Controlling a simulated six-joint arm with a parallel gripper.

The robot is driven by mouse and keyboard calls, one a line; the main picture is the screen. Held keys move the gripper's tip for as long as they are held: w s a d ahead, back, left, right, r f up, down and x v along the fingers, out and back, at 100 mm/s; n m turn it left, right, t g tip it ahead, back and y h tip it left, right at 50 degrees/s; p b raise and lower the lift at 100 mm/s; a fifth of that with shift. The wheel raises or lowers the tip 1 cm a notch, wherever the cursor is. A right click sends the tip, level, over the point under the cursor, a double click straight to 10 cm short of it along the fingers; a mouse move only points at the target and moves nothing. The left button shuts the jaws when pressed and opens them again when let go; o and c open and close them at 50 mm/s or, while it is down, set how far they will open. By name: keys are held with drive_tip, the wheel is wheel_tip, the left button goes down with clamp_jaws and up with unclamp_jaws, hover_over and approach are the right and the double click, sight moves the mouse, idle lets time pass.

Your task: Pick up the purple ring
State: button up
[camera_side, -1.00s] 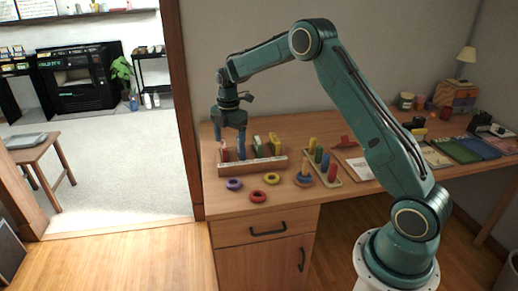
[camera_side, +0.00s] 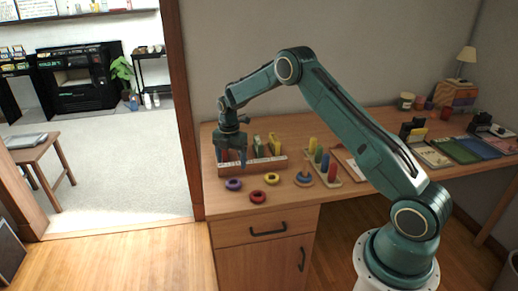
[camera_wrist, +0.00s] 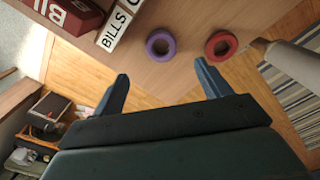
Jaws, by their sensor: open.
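The purple ring (camera_side: 233,184) lies flat on the desk near its left front edge, in front of the wooden organizer. In the wrist view the purple ring (camera_wrist: 160,45) sits beyond the gap between my fingers, a little above them in the picture. My gripper (camera_side: 231,166) points down with its fingers spread, above and behind the purple ring in the side view. In the wrist view my gripper (camera_wrist: 162,88) shows both blue fingers apart with nothing between them.
A red ring (camera_side: 257,197) and a yellow ring (camera_side: 271,179) lie nearby, with a peg stacker (camera_side: 304,180) to their right. The wooden organizer (camera_side: 262,166) stands close behind the rings. The desk's left and front edges are near.

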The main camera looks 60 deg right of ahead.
hover_over(233, 179)
drive_tip(key=s+a, duration=0.1)
drive_tip(key=a, duration=0.1)
drive_tip(key=shift+d+f, duration=0.2)
drive_tip(key=shift+f, duration=1.85)
drive_tip(key=shift+s+f, duration=0.15)
drive_tip(key=shift+f, duration=2.4)
drive_tip(key=c, duration=1)
drive_tip(key=shift+c, duration=0.2)
drive_tip(key=shift+r, duration=0.15)
wheel_tip(233, 179, up, 20)
